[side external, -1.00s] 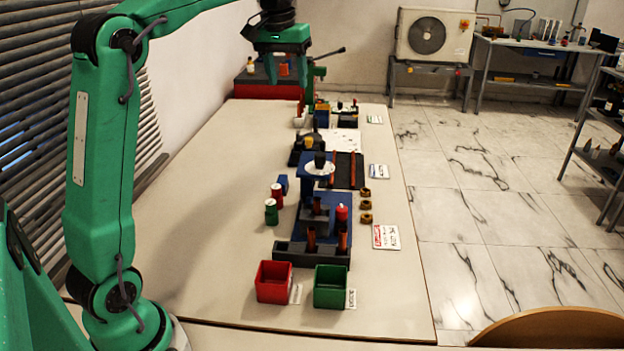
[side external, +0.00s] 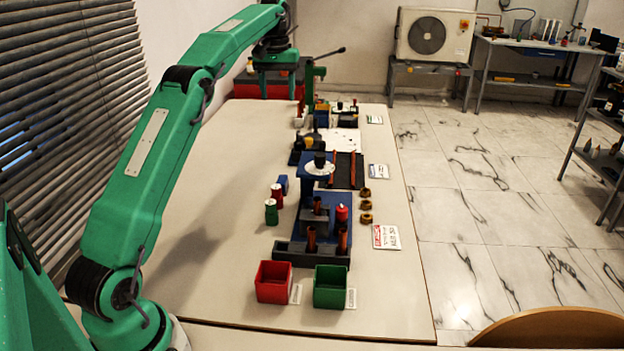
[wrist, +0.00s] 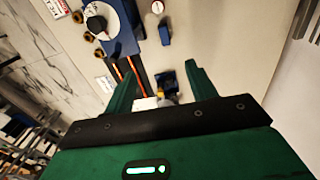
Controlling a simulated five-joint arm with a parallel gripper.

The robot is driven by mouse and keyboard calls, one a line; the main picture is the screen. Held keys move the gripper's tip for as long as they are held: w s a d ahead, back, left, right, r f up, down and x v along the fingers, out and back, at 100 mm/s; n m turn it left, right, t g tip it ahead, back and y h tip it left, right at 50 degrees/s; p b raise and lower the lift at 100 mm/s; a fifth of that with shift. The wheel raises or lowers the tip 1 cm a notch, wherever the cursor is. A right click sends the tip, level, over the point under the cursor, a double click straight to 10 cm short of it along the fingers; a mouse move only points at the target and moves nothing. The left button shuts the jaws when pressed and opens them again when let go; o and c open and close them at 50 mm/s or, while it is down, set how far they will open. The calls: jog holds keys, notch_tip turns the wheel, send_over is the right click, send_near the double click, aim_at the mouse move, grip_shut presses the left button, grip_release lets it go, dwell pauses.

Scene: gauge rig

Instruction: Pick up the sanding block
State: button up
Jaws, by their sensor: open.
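My gripper (side external: 280,85) is over the far end of the bench, high above the surface. In the wrist view its two green fingers (wrist: 160,72) are spread apart with nothing held between them. A dark holder (wrist: 167,78) with a small yellow piece (wrist: 170,97) shows beyond the fingers, well below. The same holder (side external: 296,157) and yellow piece (side external: 309,142) lie mid-bench in the side view. I cannot tell for certain which object is the sanding block; a small blue block (side external: 283,183) stands near the red and green cans.
A blue gauge stand (side external: 337,207) with a white disc (side external: 320,168) stands mid-bench. Red (side external: 273,283) and green (side external: 331,288) bins sit at the near end. Brass nuts (side external: 366,205) lie on the right. The left side of the bench (side external: 210,220) is clear.

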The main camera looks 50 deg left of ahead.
aim_at(281, 183)
jog(key=f, duration=1.6)
jog(key=a+f, duration=0.1)
jog(key=f, duration=0.8)
jog(key=shift+f, duration=0.1)
jog(key=shift+f, duration=0.1)
jog(key=shift+f, duration=2.45)
jog(key=shift+c, duration=0.5)
jog(key=c, duration=1)
